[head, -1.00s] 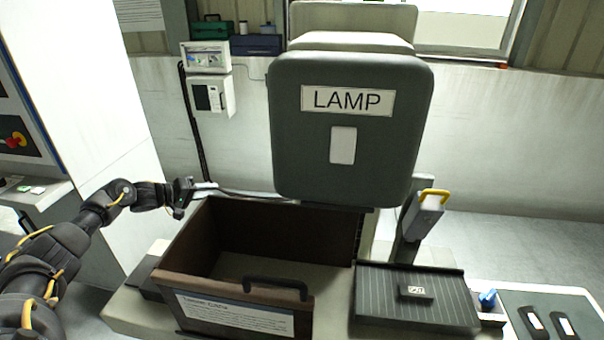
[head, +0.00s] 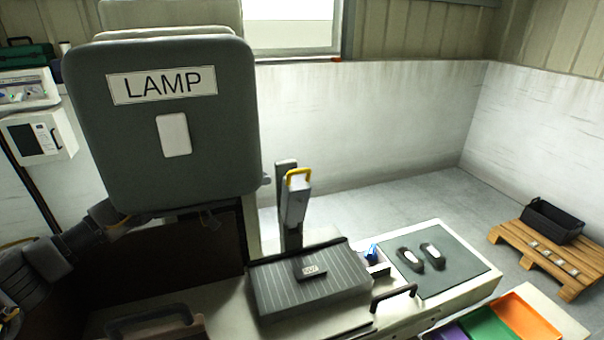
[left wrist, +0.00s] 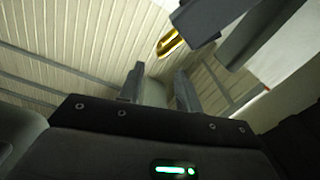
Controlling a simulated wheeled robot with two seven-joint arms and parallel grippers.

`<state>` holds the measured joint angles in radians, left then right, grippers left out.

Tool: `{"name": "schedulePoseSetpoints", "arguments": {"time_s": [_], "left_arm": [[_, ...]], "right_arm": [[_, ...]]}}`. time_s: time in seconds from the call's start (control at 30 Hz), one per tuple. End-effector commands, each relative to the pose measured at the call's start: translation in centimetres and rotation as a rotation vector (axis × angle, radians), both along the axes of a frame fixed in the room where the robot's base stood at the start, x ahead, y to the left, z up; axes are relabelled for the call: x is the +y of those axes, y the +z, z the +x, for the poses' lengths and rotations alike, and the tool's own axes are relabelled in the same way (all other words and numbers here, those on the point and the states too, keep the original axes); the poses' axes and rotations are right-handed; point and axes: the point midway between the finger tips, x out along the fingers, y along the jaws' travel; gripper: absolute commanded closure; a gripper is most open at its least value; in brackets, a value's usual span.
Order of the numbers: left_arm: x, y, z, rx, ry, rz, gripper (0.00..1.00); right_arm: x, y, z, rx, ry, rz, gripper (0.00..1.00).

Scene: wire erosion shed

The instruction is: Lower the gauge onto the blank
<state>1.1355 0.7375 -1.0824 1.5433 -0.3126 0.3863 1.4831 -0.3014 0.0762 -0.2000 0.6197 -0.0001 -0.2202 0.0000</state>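The unit that I take to be the gauge is a grey block (head: 297,205) with a yellow handle (head: 299,175), on an upright dark post. Below it, a small dark block with a pale label (head: 310,271), perhaps the blank, lies on a ribbed dark plate (head: 275,302). The gauge hangs apart from this block. My left gripper (head: 210,219) shows just below the lamp housing, partly hidden, left of the gauge. In the left wrist view its fingers (left wrist: 159,82) are apart with nothing between them. The yellow handle (left wrist: 171,43) shows beyond them. My right gripper is not seen.
The big lamp housing (head: 165,185) hangs above my left forearm. A mat (head: 455,275) with two dark oval items is at the right. Coloured trays (head: 525,318) and a pallet (head: 510,240) stand further right.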

Motion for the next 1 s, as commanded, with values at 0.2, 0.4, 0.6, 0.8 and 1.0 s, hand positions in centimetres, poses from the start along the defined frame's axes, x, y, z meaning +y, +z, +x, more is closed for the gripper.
{"name": "schedulePoseSetpoints", "arguments": {"time_s": [0.2, 0.4, 0.6, 0.8, 1.0], "left_arm": [[-3.0, 0.5, 1.2, 0.002, -0.002, -0.001, 0.66], [-6.5, 0.5, 2.7, 0.003, -0.002, -0.001, 0.66], [-8.8, 0.3, 3.8, 0.003, 0.000, -0.002, 0.66], [-9.6, 0.1, 4.2, 0.003, 0.001, -0.001, 0.66], [-9.6, 0.0, 4.2, 0.003, 0.001, -0.001, 0.66]], "right_arm": [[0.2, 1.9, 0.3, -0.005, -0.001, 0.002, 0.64], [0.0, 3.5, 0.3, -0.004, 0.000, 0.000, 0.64], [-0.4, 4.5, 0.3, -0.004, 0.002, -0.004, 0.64], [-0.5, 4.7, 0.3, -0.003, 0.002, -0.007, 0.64], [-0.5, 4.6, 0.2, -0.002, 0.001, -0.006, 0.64]]}}
